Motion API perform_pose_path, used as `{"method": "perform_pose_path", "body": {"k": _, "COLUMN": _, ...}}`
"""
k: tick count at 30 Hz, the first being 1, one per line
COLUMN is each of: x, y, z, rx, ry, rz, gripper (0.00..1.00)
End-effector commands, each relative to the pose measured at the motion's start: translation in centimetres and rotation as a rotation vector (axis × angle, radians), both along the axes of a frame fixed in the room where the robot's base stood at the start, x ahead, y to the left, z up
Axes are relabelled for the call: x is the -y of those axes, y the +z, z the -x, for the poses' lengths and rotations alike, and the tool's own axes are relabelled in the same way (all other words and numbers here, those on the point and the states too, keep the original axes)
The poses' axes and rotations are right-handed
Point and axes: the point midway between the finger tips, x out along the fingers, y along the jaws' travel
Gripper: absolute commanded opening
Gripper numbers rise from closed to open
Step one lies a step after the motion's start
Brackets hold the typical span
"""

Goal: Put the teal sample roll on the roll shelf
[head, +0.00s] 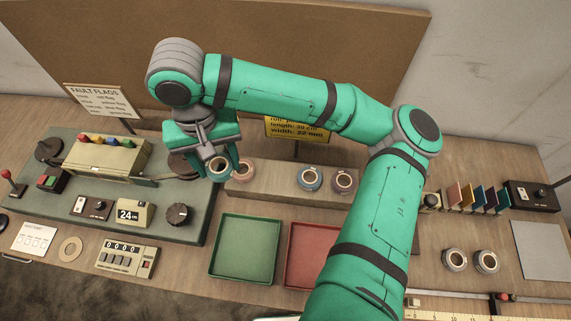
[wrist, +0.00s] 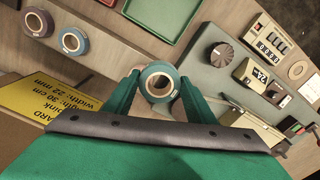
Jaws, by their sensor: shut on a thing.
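My gripper (head: 218,170) is shut on the teal sample roll (wrist: 159,82), with one finger on each side of it; the roll's pale core faces the wrist camera. In the head view the held roll (head: 218,164) is at the left end of the roll shelf (head: 276,180), a long, low wooden block. I cannot tell whether the roll touches anything below. On the shelf, a pinkish roll (head: 243,168) sits close beside my gripper, partly hidden in the wrist view. A blue roll (head: 310,178) and a mauve roll (head: 343,180) stand farther right.
A green tray (head: 245,248) and a red tray (head: 310,255) lie in front of the shelf. The grey-green machine base (head: 150,215) is at left. A yellow sign (head: 297,130) stands behind the shelf. Two pale rolls (head: 470,261) are at right. The shelf's middle is bare.

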Motion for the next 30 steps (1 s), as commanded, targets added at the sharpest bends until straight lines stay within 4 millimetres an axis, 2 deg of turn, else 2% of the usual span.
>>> {"method": "perform_pose_path", "body": {"k": 12, "x": 8.2, "y": -3.8, "z": -2.8, "rx": -0.002, "ry": -0.007, "rz": 0.000, "gripper": 0.29}}
{"method": "perform_pose_path", "body": {"k": 18, "x": 10.6, "y": -7.1, "z": -3.6, "rx": -0.003, "ry": -0.004, "rz": 0.002, "gripper": 0.29}}
{"method": "perform_pose_path", "body": {"k": 26, "x": 11.8, "y": -8.9, "z": -4.1, "rx": 0.000, "ry": -0.001, "rz": 0.000, "gripper": 0.29}}
{"method": "perform_pose_path", "body": {"k": 30, "x": 12.5, "y": -10.5, "z": -4.3, "rx": -0.003, "ry": 0.000, "rz": 0.002, "gripper": 0.29}}
